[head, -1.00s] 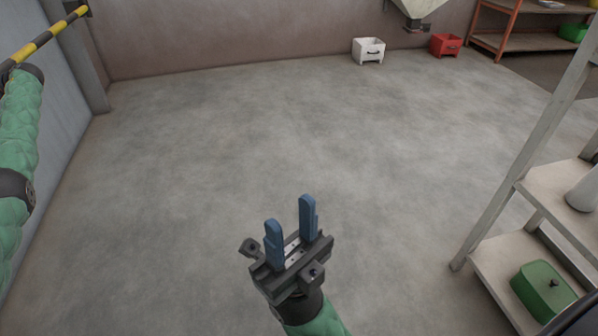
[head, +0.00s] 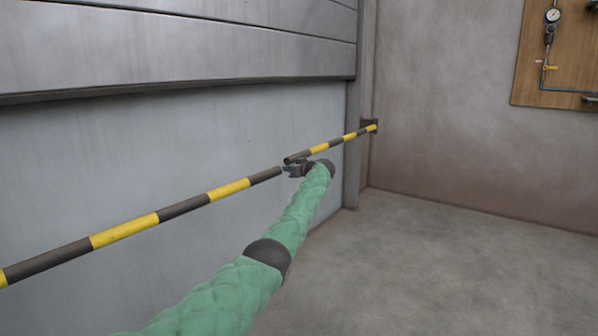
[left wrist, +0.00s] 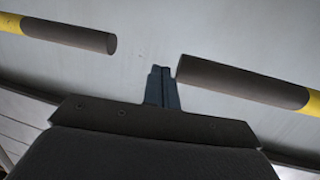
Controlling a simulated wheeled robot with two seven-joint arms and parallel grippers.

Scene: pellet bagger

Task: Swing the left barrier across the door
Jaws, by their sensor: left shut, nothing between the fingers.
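The left barrier (head: 184,207), a black and yellow striped bar, runs from the left edge of the head view across the grey door (head: 150,150), ending near mid-view. A second striped bar (head: 336,143) reaches toward it from a wall bracket at the right, with a small gap between their ends. My left gripper (head: 286,169) is at this gap, close to the left barrier's end. In the left wrist view its blue fingers (left wrist: 163,76) are together and empty, between two dark bar ends; whether they touch one is unclear. My right gripper is out of view.
The door post (head: 353,130) stands right of the door. A wooden board (head: 565,60) with a gauge and blue pipe hangs on the right wall (head: 450,120). The concrete floor (head: 450,260) at the right is clear.

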